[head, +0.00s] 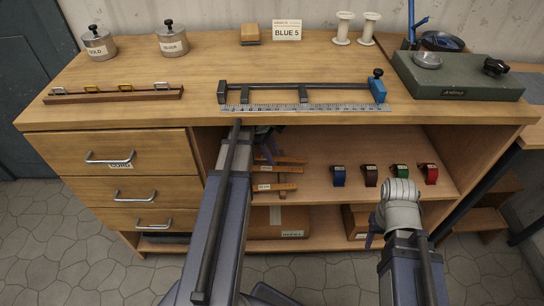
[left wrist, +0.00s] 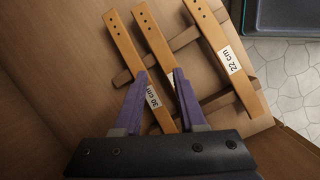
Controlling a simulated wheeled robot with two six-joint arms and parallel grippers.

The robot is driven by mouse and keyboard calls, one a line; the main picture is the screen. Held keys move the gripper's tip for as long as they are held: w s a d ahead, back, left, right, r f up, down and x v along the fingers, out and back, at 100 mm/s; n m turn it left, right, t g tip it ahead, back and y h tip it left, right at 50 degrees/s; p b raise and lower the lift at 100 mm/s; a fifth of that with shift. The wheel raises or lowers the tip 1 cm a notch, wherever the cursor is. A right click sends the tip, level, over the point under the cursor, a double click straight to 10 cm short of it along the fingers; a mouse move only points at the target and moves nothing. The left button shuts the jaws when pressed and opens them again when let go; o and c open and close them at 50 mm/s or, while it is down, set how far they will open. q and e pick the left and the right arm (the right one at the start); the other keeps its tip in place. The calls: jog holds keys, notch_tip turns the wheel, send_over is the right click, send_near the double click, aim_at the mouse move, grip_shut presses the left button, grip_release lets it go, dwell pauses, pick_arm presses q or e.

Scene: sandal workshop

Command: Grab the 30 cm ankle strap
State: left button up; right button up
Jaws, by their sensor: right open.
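Several tan straps lie in the open shelf bay. In the left wrist view the 30 cm ankle strap (left wrist: 122,40) is the leftmost, lying at a slant over a dark bar, its label between my fingers. A middle strap (left wrist: 151,35) lies close beside it, its label partly hidden. The 22 cm strap (left wrist: 231,62) lies to the right. My left gripper (left wrist: 160,74) has its purple fingers spread around the 30 cm strap; no contact shows. In the head view my left gripper (head: 268,150) is mostly hidden by my arm. My right gripper (head: 374,238) is low in front of the shelf, open.
The bench top (head: 170,75) overhangs the bay. Several coloured rolls, among them a blue one (head: 338,176) and a red one (head: 430,173), stand right of the straps. A drawer block (head: 120,170) is at left. A box (head: 265,222) sits on the lower shelf.

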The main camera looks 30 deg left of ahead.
pick_arm(q)
jog(key=a+n, duration=0.1)
jog(key=w+a+n, duration=0.1)
jog(key=a+n, duration=0.1)
jog(key=a+r+n, duration=0.1)
jog(key=a, duration=0.1)
jog(key=shift+w+a+n+t+h, duration=0.2)
jog(key=shift+n+t+h, duration=0.1)
jog(key=shift+t+h, duration=0.1)
send_near(302, 160)
jog(key=shift+x, duration=1.2)
jog(key=b+x, duration=0.4)
jog(key=x, duration=0.1)
jog(key=shift+w, duration=0.15)
jog(key=shift+d+r, duration=0.1)
pick_arm(e)
jog(key=f, duration=0.2)
jog(key=d+f, duration=0.1)
jog(key=f, duration=0.1)
jog(key=shift+w, duration=0.3)
pick_arm(q)
jog(key=shift+f+b, duration=0.3)
jog(key=shift+b, duration=0.1)
pick_arm(e)
jog(key=shift+f, duration=0.3)
pick_arm(q)
jog(key=shift+c, duration=0.3)
grip_shut()
